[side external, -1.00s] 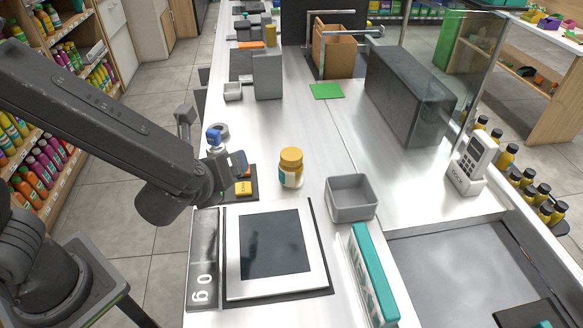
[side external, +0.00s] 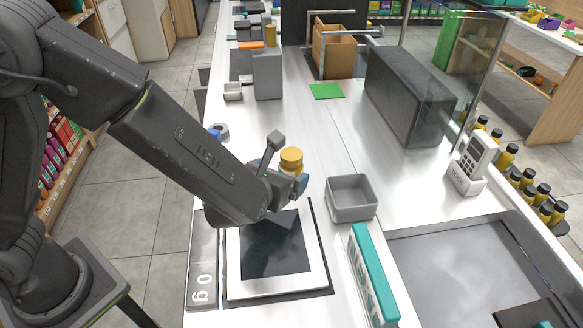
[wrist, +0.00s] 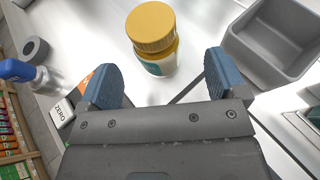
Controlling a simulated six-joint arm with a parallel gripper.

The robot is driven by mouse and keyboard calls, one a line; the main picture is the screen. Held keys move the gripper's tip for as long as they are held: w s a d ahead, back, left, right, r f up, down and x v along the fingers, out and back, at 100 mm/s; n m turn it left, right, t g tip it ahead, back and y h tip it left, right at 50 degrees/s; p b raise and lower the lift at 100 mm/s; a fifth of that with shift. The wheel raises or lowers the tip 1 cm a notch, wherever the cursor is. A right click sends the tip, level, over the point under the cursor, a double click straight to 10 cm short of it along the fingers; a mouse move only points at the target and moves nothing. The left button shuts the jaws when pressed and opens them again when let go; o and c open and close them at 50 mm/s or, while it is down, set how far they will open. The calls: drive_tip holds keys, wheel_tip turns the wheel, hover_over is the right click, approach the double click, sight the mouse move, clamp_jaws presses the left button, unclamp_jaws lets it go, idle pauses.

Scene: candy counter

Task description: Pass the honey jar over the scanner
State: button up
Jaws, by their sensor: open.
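The honey jar (side external: 291,159) is a yellow jar with a yellow lid and a pale label, upright on the counter. In the wrist view the honey jar (wrist: 154,40) stands just beyond the fingertips, roughly centred between them and not touched. My gripper (wrist: 163,80) is open and empty, with blue finger pads spread to either side. In the side view the wrist covers the jar's lower part. The scanner (side external: 268,245), a dark glass plate in a pale frame, lies in the counter in front of the jar, partly under my wrist.
A grey open bin (side external: 352,198) stands right of the jar, close to it. A teal and white box (side external: 372,275) stands right of the scanner. A blue-topped bottle (wrist: 18,72) and a grey ring (wrist: 35,50) are at the left.

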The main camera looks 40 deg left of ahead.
sight(286, 168)
drive_tip(key=x, duration=0.5)
drive_tip(key=shift+a+r, duration=0.15)
drive_tip(key=shift+a, duration=0.05)
drive_tip(key=shift+s, duration=0.1)
drive_tip(key=shift+c, duration=0.5)
drive_tip(key=c, duration=1.1)
drive_tip(key=shift+r, duration=0.2)
